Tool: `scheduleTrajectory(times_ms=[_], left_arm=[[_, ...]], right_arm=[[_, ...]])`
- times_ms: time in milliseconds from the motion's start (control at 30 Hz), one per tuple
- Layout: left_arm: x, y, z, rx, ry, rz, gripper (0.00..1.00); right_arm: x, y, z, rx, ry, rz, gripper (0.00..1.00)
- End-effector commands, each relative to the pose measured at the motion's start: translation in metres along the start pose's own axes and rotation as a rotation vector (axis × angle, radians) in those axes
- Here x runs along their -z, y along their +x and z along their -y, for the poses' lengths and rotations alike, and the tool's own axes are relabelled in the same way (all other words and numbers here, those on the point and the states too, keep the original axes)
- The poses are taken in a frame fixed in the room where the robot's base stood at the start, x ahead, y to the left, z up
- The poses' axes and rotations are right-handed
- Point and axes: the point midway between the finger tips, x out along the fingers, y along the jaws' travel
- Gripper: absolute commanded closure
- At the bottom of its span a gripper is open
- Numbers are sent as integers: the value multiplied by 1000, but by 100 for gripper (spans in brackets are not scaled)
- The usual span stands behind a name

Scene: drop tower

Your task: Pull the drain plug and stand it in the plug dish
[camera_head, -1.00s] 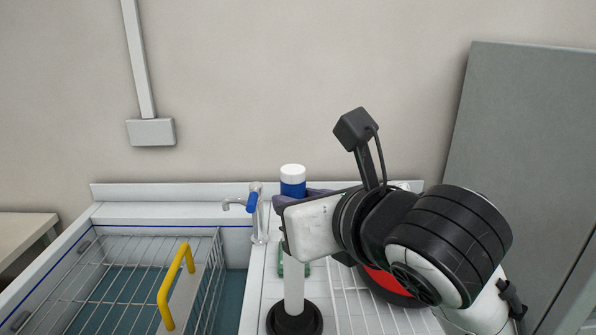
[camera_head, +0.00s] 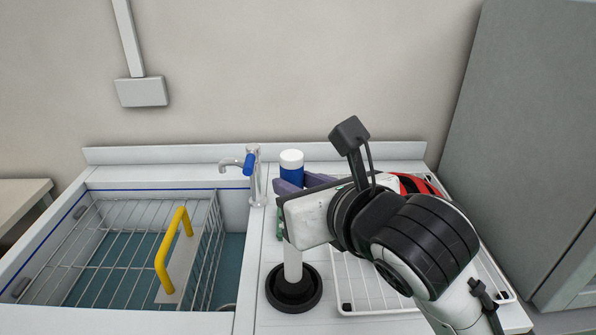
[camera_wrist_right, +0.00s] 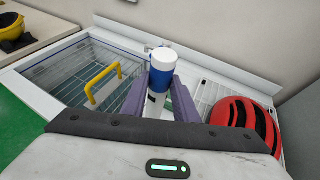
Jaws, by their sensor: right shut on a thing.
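The drain plug is a tall white tube (camera_head: 293,264) with a blue band and white cap, upright. Its top also shows in the right wrist view (camera_wrist_right: 163,62). My right gripper (camera_head: 304,184) is shut on it just under the blue band, its purple fingers either side. The plug's lower end is at the round black plug dish (camera_head: 294,301) on the counter, within its ring. I cannot tell whether it rests on the dish's bottom. My right wrist hides part of the tube. My left gripper is not in view.
The sink at left holds a wire basket (camera_head: 100,230) with a yellow handle (camera_head: 165,255). A tap (camera_head: 252,175) stands at the sink's back edge. A white rack (camera_head: 365,290) lies right of the dish, with a red and black object (camera_wrist_right: 238,120) on it. A grey cabinet (camera_head: 540,130) bounds the right.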

Motion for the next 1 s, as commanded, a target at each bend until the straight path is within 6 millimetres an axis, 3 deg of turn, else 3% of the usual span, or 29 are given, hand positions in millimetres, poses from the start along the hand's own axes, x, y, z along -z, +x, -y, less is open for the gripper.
scheduleTrajectory(times_ms=[1000], left_arm=[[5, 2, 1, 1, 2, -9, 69]], right_arm=[[1, -1, 0, 0, 0, 5, 100]])
